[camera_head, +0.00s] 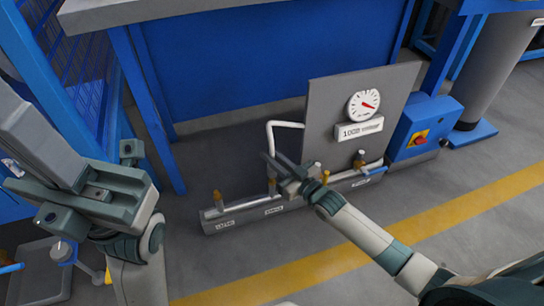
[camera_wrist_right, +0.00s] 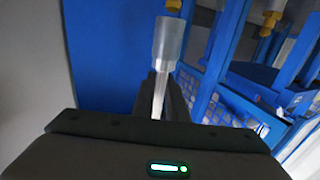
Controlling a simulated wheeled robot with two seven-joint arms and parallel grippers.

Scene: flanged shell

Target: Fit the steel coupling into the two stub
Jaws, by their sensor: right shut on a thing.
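The coupling, a short grey metal cylinder (camera_wrist_right: 168,45) with a slimmer pale bar below it, stands between the fingers of my right gripper (camera_wrist_right: 160,100) in the right wrist view. In the head view my right gripper (camera_head: 284,172) is over the middle of a low grey pipe rig (camera_head: 250,212), and the held piece cannot be made out there. A pale pipe stub (camera_head: 232,208) lies left of the gripper; another stub with a blue end (camera_head: 366,172) lies right. The gripper hides the space between them. My left gripper (camera_head: 60,165) is at the left, its jaw opening unclear.
A grey panel with a gauge (camera_head: 365,104) rises behind the rig, beside a bent white pipe (camera_head: 283,125). Brass fittings stand along the rig. A blue switch box (camera_head: 420,128) is at its right. A blue bench (camera_head: 240,65) stands behind. Floor is clear in front.

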